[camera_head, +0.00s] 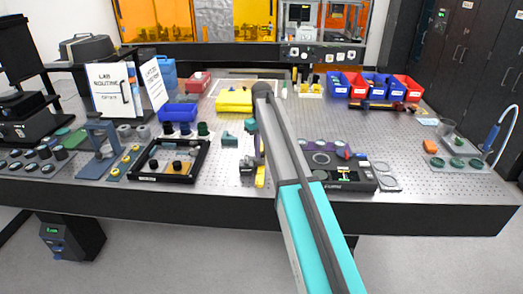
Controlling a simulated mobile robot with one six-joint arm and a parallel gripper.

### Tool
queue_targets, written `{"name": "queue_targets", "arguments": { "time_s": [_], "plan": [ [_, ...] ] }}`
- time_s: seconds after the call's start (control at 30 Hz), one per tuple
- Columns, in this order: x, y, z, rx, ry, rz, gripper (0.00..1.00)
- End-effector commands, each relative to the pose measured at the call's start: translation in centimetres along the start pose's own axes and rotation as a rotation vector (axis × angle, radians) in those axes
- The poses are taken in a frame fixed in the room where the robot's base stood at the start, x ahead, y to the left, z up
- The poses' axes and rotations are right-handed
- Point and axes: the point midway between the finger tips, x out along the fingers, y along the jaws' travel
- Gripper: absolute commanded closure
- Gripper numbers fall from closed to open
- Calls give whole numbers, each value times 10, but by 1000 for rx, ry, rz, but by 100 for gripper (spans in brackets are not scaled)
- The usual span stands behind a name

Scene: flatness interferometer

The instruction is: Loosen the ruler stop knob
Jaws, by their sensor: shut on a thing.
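My teal and grey arm reaches over the front edge of the bench and bends down at its far end. My gripper (248,168) is small and dark in this view, low over the perforated bench top near its front middle. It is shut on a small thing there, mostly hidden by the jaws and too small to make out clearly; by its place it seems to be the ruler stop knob. A narrow yellow piece (260,176) stands just right of the gripper. I cannot tell a ruler apart from the parts around it.
A black-framed tray (137,177) lies left of the gripper and a dark panel with round parts (345,181) lies right. A yellow block (234,101) is behind. Blue and red bins (352,86) stand at back right.

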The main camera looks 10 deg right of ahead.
Motion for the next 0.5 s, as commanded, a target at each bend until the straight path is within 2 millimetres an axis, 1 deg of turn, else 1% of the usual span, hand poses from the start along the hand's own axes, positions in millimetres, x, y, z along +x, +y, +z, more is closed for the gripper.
{"name": "queue_targets", "arguments": {
  "time_s": [0.2, 0.5],
  "plan": [
    [0, -1, -1, -72, 3, -2, 100],
    [-1, -1, -1, -90, 3, -2, 100]
  ]
}}
